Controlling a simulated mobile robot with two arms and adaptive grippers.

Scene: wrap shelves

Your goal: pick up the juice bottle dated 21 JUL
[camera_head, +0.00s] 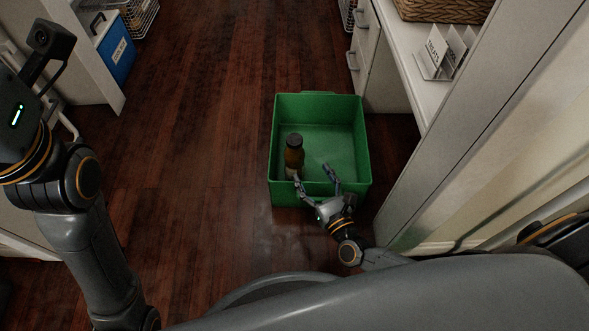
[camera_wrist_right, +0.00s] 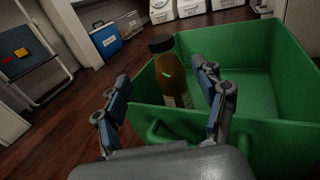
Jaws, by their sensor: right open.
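A juice bottle (camera_head: 294,154) with a dark cap and amber-brown contents stands upright inside the green crate (camera_head: 350,188), at its left side. The bottle (camera_wrist_right: 171,72) also shows in the right wrist view, beyond the fingers; its label is partly hidden by the crate wall and a finger, and no date can be read. My right gripper (camera_head: 315,180) is open and empty at the crate's near edge, its fingers pointing toward the bottle. In the head view my left arm is at the left, and its fingers are out of the picture.
The crate stands on the dark wooden floor (camera_head: 180,180), with a white counter (camera_head: 412,70) and a tall pale panel close on its right. The floor left of the crate is clear.

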